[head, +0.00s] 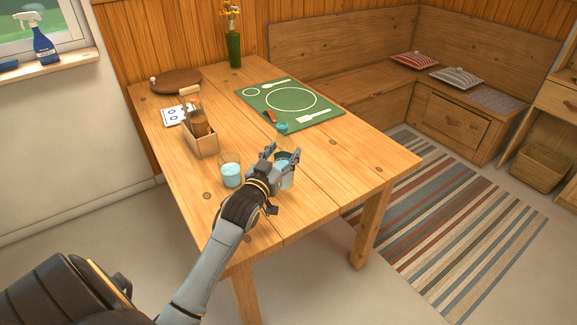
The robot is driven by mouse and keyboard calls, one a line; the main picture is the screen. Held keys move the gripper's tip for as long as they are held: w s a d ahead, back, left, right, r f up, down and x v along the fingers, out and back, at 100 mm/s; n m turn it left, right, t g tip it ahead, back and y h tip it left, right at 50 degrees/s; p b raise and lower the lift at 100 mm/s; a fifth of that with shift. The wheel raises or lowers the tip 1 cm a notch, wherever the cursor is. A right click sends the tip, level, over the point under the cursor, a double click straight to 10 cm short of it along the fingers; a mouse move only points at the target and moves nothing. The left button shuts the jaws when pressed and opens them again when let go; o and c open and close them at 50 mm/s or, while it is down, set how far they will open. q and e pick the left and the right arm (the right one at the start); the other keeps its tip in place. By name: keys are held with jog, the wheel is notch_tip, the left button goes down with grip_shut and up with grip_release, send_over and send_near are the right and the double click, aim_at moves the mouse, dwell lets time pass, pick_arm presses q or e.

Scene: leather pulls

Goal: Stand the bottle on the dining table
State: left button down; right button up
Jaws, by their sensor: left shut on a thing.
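A blue spray bottle (43,45) stands upright on the windowsill at the upper left. The wooden dining table (330,180) fills the middle of the view. My left gripper (281,158) is over the near part of the table, shut on a glass with light blue contents (287,178). The fingers and wrist hide much of that glass. It looks upright; I cannot tell whether its base touches the tabletop. My right gripper is not in view.
Another light blue glass (231,173) stands left of my gripper. A wooden caddy (203,142), a round board (176,81), a green vase (234,50) and a green place mat (318,103) occupy the table. The table's right side is clear.

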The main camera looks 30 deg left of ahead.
pick_arm(q)
jog(key=shift+w+d+f, duration=0.25)
jog(key=shift+w+f, duration=0.15)
jog(key=shift+f, duration=0.1)
jog(key=shift+w+d+f, duration=0.25)
jog(key=shift+w+f, duration=0.15)
jog(key=shift+f, duration=1.7)
jog(key=shift+c, duration=2.2)
grip_release()
jog(key=shift+f, duration=0.15)
jog(key=shift+s+d, duration=0.1)
jog(key=shift+s, duration=0.15)
jog(key=s+d, duration=0.2)
jog(key=s, duration=0.9)
jog(key=shift+s, duration=0.15)
jog(key=shift+d, duration=0.1)
